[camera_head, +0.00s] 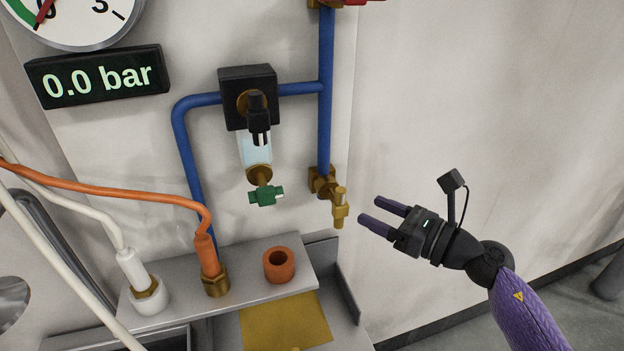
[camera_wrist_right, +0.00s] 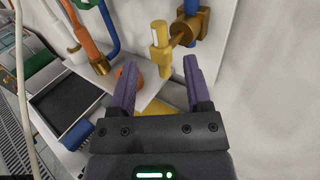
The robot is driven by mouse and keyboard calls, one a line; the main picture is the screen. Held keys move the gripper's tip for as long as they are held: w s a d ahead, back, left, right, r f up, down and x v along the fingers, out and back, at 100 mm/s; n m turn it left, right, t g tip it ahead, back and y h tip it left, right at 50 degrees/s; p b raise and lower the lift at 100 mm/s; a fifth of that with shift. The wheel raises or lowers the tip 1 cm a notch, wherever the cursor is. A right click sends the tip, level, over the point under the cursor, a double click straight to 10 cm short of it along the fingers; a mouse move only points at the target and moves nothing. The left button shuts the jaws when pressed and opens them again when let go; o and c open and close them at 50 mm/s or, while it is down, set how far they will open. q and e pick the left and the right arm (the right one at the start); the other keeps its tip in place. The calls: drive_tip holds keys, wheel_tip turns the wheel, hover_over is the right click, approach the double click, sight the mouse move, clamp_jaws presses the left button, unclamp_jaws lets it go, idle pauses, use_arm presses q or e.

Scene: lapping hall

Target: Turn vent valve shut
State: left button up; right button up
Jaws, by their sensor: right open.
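A brass valve (camera_head: 321,182) sits at the lower end of the vertical blue pipe on the wall. Its brass handle (camera_head: 340,207) stands roughly upright in front of the body. My right gripper (camera_head: 361,208) is open and empty just right of the handle, with its purple fingers pointing left at it and a small gap between. In the right wrist view, the brass handle (camera_wrist_right: 160,50) shows ahead, between the lines of the two open fingers, apart from them. My left gripper is not in view.
A green-handled drain (camera_head: 266,195) hangs under the clear filter bowl to the left. Below are a grey ledge (camera_head: 247,268) with an orange cup (camera_head: 279,264) and hose fittings. The display (camera_head: 98,76) reads 0.0 bar. The wall right of the pipe is bare.

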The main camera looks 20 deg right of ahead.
sight(345, 198)
drive_tip(key=p+x, duration=0.1)
drive_tip(key=x, duration=0.8)
drive_tip(key=shift+w+a, duration=0.1)
drive_tip(key=shift+w, duration=0.05)
clamp_jaws()
